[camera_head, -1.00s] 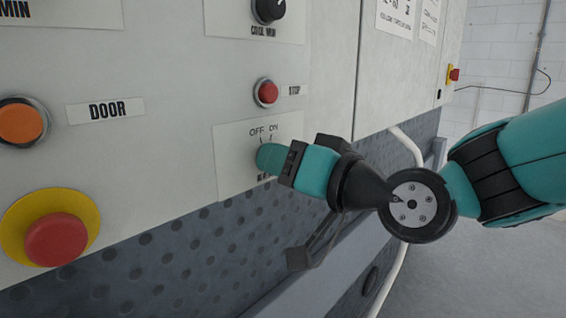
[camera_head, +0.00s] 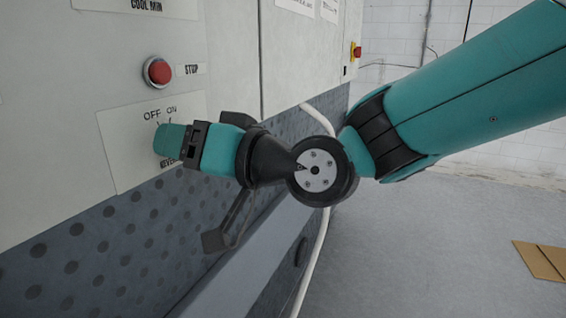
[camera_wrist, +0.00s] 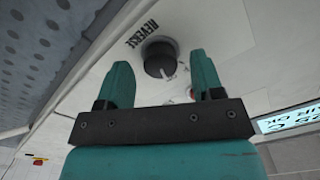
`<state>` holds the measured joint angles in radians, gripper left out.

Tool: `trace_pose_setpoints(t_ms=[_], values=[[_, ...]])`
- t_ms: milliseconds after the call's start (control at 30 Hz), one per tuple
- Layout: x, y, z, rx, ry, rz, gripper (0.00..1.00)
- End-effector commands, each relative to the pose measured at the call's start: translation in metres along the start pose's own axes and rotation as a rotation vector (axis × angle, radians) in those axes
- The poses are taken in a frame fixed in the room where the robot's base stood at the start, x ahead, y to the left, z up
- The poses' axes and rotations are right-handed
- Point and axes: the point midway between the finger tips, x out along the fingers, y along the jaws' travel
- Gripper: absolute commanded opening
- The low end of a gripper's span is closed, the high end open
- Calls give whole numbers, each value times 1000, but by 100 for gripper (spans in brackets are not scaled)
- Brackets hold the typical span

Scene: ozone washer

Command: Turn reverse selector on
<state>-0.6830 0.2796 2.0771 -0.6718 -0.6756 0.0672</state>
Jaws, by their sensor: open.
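The reverse selector (camera_wrist: 160,60) is a dark round knob with a pale pointer mark, on a white plate beside the word REVERSE in the wrist view. In the head view its plate (camera_head: 122,150) shows OFF and ON marks, and my gripper hides the knob. My gripper (camera_wrist: 162,82) is open, with one teal finger to each side of the knob in the picture. It also shows in the head view (camera_head: 165,140), close to the panel over the lower part of the plate. I cannot tell whether the fingers touch the knob.
A red STOP button (camera_head: 158,71) sits just above the selector plate. A white hose (camera_head: 322,235) runs down beside the machine. A red and yellow switch (camera_head: 356,51) is on the far right side. The grey floor (camera_head: 430,250) at right is mostly clear, with a brown board (camera_head: 540,260).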

Motion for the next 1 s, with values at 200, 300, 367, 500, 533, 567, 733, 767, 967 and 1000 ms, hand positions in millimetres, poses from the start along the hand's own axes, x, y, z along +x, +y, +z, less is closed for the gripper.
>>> trace_pose_setpoints(t_ms=[200, 300, 367, 500, 533, 567, 733, 767, 967, 1000], values=[[-46, 3, 3, -2, 5, 3, 61], [-72, 4, 3, -2, 6, 4, 61], [-88, 3, 4, -1, 5, 4, 61], [-123, 4, 3, -1, 6, 5, 61], [-129, 3, 2, -2, 6, 5, 61], [-135, 3, 3, -2, 5, 5, 61], [-158, 2, 1, 0, 3, 3, 61], [-160, 1, 1, 0, 3, 2, 61], [-166, 0, 1, 0, 0, -1, 61], [-166, 0, 1, 0, 0, -1, 61]])
